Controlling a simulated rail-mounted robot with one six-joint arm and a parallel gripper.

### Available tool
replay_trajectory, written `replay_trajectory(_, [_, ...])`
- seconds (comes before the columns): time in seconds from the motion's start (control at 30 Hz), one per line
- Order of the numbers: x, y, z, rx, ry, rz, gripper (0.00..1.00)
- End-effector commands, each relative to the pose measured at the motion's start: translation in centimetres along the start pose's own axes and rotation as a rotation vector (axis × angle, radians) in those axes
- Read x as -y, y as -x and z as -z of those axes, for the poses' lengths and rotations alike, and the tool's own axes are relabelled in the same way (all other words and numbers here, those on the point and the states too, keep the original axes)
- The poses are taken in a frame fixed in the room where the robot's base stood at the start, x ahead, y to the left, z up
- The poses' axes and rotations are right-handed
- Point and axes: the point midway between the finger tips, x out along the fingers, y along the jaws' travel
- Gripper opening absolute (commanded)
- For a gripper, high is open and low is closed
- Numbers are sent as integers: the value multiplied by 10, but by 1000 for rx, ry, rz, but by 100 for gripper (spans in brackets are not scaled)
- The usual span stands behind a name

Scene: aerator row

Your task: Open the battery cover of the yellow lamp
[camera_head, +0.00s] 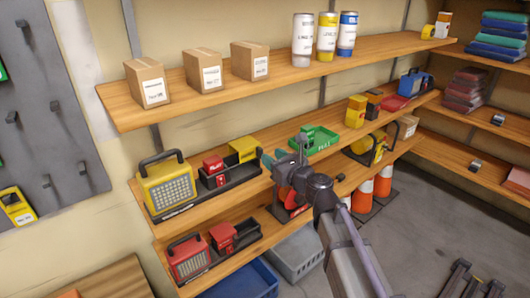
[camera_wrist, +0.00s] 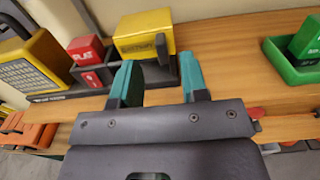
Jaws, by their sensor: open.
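The yellow lamp (camera_head: 168,187), with a black handle and a pale grille, stands upright at the left of the middle shelf. In the wrist view the lamp (camera_wrist: 28,70) is cut by the left edge. Beside it a black tray (camera_head: 228,182) holds a red block (camera_head: 213,165) and a yellow box (camera_head: 242,149). I cannot tell which part is the battery cover. My gripper (camera_head: 274,157) is open and empty, just right of the yellow box. In the wrist view the yellow box (camera_wrist: 145,35) lies beyond its teal fingertips (camera_wrist: 160,78), apart from them.
A green bin (camera_head: 320,141) stands right of my gripper on the same shelf. A red lamp (camera_head: 188,258) is on the shelf below. Cardboard boxes (camera_head: 199,70) line the shelf above. Bare shelf wood shows in front of the tray.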

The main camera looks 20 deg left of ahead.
Motion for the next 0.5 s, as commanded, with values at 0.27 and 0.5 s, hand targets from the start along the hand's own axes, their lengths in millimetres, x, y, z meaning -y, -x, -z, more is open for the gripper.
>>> replay_trajectory(0.27, [-1,56,0,0,0,0,40])
replay_trajectory(0.5, [0,59,0,0,0,0,40])
